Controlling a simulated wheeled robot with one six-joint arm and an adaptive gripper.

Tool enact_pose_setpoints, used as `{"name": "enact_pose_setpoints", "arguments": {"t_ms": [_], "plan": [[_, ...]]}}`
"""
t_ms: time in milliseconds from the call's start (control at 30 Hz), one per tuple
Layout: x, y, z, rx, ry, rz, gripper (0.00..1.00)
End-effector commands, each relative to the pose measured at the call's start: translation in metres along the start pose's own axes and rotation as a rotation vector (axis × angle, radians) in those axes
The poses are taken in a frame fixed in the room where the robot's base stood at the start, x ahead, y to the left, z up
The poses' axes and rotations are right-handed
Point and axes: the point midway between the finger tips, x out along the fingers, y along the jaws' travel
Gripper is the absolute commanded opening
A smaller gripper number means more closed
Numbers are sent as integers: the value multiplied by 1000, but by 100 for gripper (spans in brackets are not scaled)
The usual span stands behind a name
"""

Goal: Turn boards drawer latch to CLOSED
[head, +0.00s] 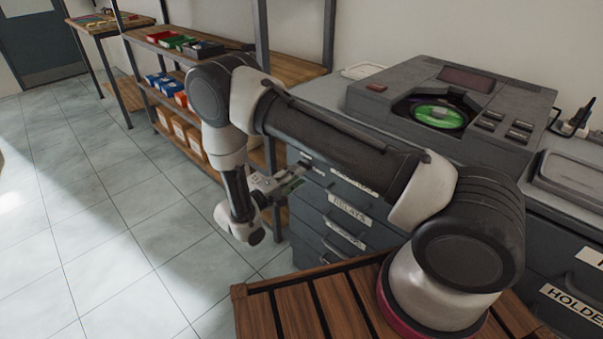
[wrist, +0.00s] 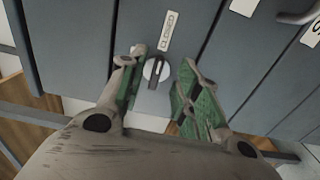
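The latch (wrist: 155,70) is a pale round disc with a dark bar across it, on a grey drawer front in the wrist view. A white CLOSED label (wrist: 168,30) sits just beyond it. The bar lies roughly in line with the label, slightly tilted; which end is the pointer I cannot tell. My gripper (wrist: 163,62) is open, its green-padded fingers on either side of the latch. The left finger is very close to the disc; whether it touches I cannot tell. In the head view my gripper (head: 287,184) is at the drawer cabinet (head: 308,222), and the latch is hidden.
The cabinet has several labelled drawers, one reading RELAYS (head: 347,207). A grey machine with a green disc (head: 438,116) stands on the counter above. A shelf rack (head: 180,105) with coloured bins stands behind my arm. The tiled floor (head: 110,220) at left is clear.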

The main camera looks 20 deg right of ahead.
Motion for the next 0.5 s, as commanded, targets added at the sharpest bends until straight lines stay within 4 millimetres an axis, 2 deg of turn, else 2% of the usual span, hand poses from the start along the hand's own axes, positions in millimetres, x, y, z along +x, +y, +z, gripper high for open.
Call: {"name": "enact_pose_setpoints", "arguments": {"t_ms": [33, 233, 400, 500], "plan": [[-14, 0, -1, 1, 6, 0, 33], [-57, 0, -1, 1, 4, -1, 33], [-78, 0, 0, 2, 1, -1, 33], [-83, 0, 0, 1, 0, -1, 33]]}}
